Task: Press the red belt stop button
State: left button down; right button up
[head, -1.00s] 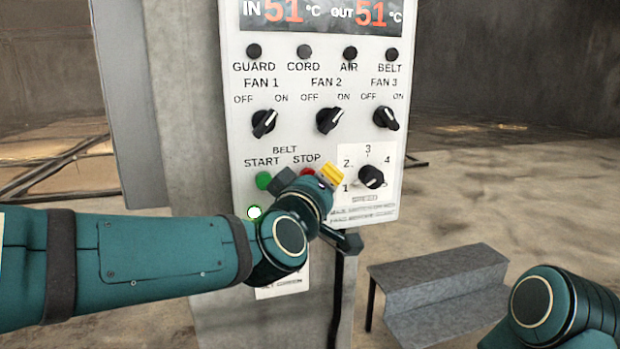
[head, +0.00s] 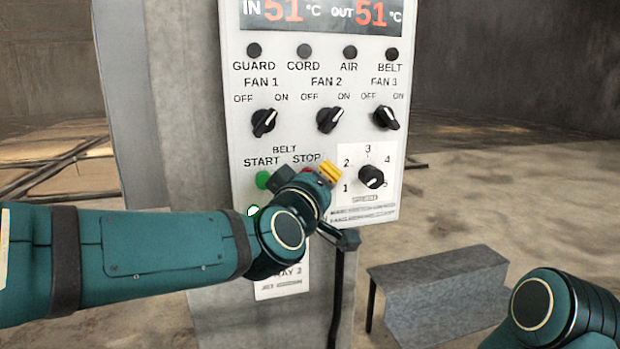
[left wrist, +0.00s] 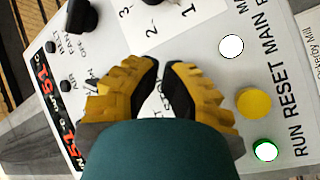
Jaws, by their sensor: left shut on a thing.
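The red belt stop button (head: 309,169) sits under the STOP label on the white control panel (head: 240,140) in the head view. Only a sliver of it shows; my left gripper (head: 305,176) covers the rest. The gripper's yellow fingertip is just right of the button and a dark fingertip is at its left. In the left wrist view the yellow-and-black fingers of the gripper (left wrist: 164,72) point at the panel, with a narrow gap between their tips. The button does not show there. The green start button (head: 263,180) is just left of the gripper. My right gripper is out of view.
The black speed knob (head: 371,176) is close to the right of the gripper. Three fan knobs, including the middle one (head: 330,119), sit above. A yellow button (left wrist: 253,103) shows in the wrist view. A grey step (head: 440,290) stands on the floor at right.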

pick_arm(q)
jog(key=shift+w+a, duration=0.15)
jog(key=shift+w, duration=0.35)
dwell(0.5)
jog(key=shift+s, duration=0.2)
jog(key=shift+s+d, duration=0.25)
jog(key=shift+s, duration=0.45)
jog(key=shift+s, duration=0.1)
jog(key=s, duration=0.1)
jog(key=s+d, duration=0.1)
jog(key=s, duration=0.1)
jog(key=s+p, duration=0.1)
jog(key=shift+s+d, duration=0.3)
dwell(0.6)
